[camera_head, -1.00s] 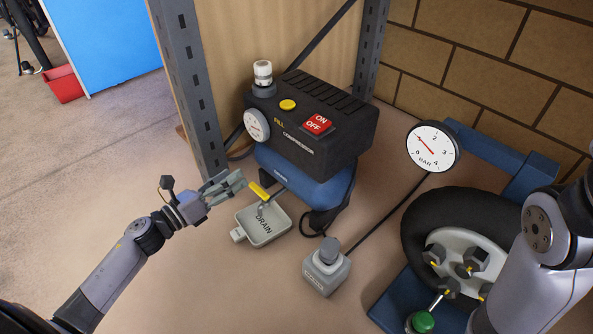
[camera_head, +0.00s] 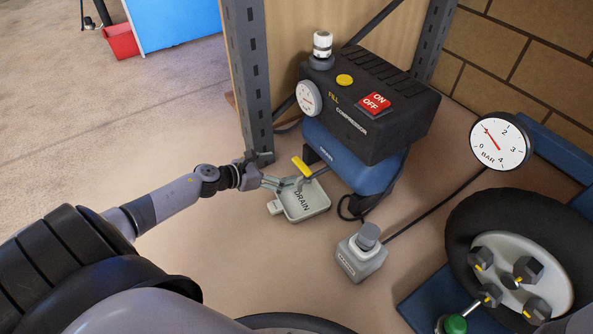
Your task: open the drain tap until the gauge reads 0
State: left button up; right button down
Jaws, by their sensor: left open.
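The drain tap's yellow lever (camera_head: 301,167) sticks out under the front of the black compressor (camera_head: 365,112), above a grey tray (camera_head: 318,208) marked DRAIN. My left gripper (camera_head: 284,184) is open beside the tap, its fingers just below and left of the yellow lever. I cannot tell whether they touch it. The small white dial (camera_head: 308,98) on the compressor is too small to read. The larger BAR gauge (camera_head: 499,142) at right has its red needle pointing up and left, near 1. My right gripper is out of view.
A blue tank (camera_head: 350,160) sits under the compressor. A grey metal post (camera_head: 248,80) stands close behind my left gripper. A grey pedal-like box (camera_head: 361,258) is on the floor, with a black tyre (camera_head: 470,215) at right.

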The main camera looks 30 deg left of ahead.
aim_at(301, 165)
pick_arm(q)
jog(key=b+x, duration=0.2)
jog(key=x, duration=0.4)
jog(key=shift+w+d, duration=0.1)
jog(key=shift+w, duration=0.2)
